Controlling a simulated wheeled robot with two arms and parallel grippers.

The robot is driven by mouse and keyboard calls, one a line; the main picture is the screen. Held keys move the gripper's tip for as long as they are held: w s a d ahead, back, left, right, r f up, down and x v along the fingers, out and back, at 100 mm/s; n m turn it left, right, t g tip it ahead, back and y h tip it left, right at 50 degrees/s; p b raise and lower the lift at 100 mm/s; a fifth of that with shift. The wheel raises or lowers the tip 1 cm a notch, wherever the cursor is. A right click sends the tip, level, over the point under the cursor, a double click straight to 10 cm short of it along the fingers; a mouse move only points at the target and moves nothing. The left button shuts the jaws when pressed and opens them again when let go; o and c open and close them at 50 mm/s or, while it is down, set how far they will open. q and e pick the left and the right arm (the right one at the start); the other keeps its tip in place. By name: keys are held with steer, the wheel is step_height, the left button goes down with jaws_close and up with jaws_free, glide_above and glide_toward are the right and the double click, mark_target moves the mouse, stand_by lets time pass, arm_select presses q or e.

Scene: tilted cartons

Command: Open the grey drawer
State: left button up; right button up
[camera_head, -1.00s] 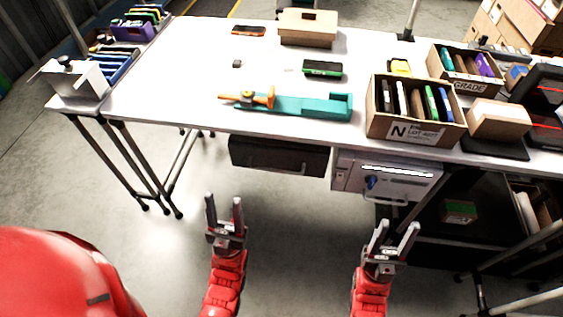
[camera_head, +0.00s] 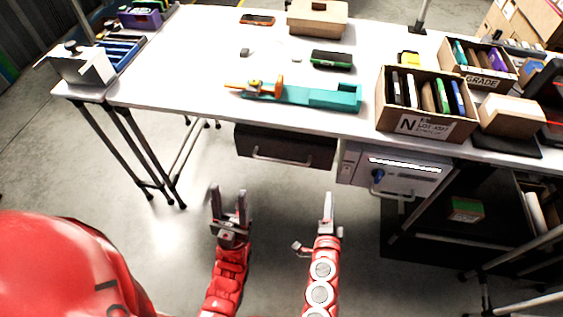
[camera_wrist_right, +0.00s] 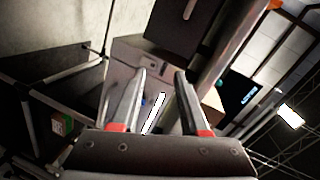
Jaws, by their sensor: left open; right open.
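The grey drawer (camera_head: 420,171) hangs under the table's right half, with a blue key-like knob, a white label strip and a bar handle at its lower edge. It looks closed. In the right wrist view the grey drawer (camera_wrist_right: 122,80) shows beyond the fingers, partly hidden by them. My left gripper (camera_head: 229,203) is open and empty, below and in front of the dark drawer. My right gripper (camera_head: 314,222) is open and empty, below and left of the grey drawer, apart from it. Its fingers also show in the right wrist view (camera_wrist_right: 160,85).
A dark drawer (camera_head: 285,148) with a bar handle hangs left of the grey one. The white table (camera_head: 200,70) above holds a teal tool (camera_head: 310,95), a carton marked N (camera_head: 425,122) and other boxes. Table legs stand at left. The floor before the drawers is clear.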

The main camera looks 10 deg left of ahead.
mark_target(282, 162)
steer(key=s+a+r+g+y, duration=0.1)
steer(key=s+a+r+y, duration=0.1)
steer(key=a+y, duration=0.6)
steer(key=w+a+f, duration=0.1)
steer(key=w+a, duration=0.2)
steer(key=w, duration=0.2)
steer(key=w+a+f+h, duration=0.1)
steer(key=w+a, duration=0.2)
steer(key=w, duration=0.2)
steer(key=w+a+f+h+b, duration=0.1)
steer(key=w+a, duration=0.2)
steer(key=w, duration=0.2)
steer(key=shift+w, duration=0.2)
jaws_close()
stand_by(0.6)
